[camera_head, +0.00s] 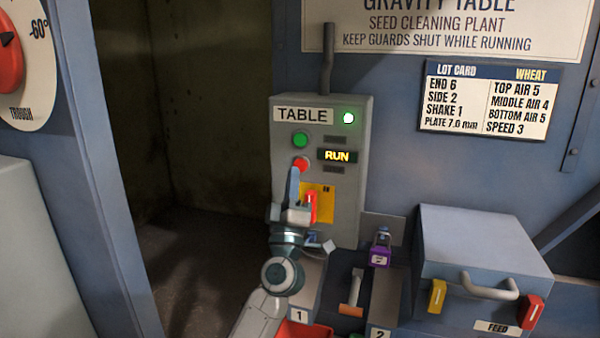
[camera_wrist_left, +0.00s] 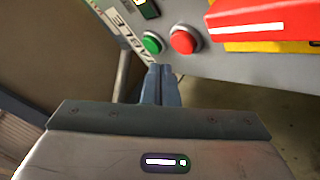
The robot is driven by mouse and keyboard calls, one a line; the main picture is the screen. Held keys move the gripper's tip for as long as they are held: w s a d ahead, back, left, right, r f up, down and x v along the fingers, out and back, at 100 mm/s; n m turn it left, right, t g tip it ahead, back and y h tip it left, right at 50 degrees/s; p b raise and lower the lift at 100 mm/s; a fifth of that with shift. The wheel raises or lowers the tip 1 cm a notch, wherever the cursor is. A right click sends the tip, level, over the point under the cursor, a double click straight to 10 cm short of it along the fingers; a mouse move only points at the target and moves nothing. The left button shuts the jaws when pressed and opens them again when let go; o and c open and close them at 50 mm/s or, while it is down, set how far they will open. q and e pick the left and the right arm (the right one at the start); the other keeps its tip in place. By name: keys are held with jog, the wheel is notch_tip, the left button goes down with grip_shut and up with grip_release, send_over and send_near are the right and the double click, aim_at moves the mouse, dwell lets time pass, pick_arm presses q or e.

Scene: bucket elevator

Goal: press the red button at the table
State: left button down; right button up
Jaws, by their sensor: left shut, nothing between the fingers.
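The grey control box labelled TABLE (camera_head: 350,225) has a red button (camera_head: 301,164) below a green button (camera_head: 300,140). In the left wrist view the shut fingertips (camera_wrist_left: 160,70) are beside and below the red button (camera_wrist_left: 185,41), with the green button (camera_wrist_left: 152,43) further left. I cannot tell whether they touch the box. My right gripper is out of view.
A red handle (camera_head: 311,207) on a yellow plate (camera_head: 326,199) sits close right of my left gripper. A dark opening lies left of the control box.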

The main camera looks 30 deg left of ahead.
aim_at(299, 160)
pick_arm(q)
jog(key=shift+w+a+r, duration=0.1)
jog(key=shift+w+a, duration=0.1)
jog(key=shift+w, duration=0.55)
dwell(0.7)
jog(key=shift+w, duration=0.1)
dwell(0.8)
jog(key=shift+w+a, duration=0.1)
jog(key=shift+w, duration=0.2)
jog(key=shift+w+a, duration=0.1)
jog(key=shift+w, duration=0.35)
dwell(0.6)
jog(key=shift+s, duration=0.15)
dwell(0.3)
jog(key=shift+s+d+p, duration=0.2)
jog(key=shift+s+p, duration=0.5)
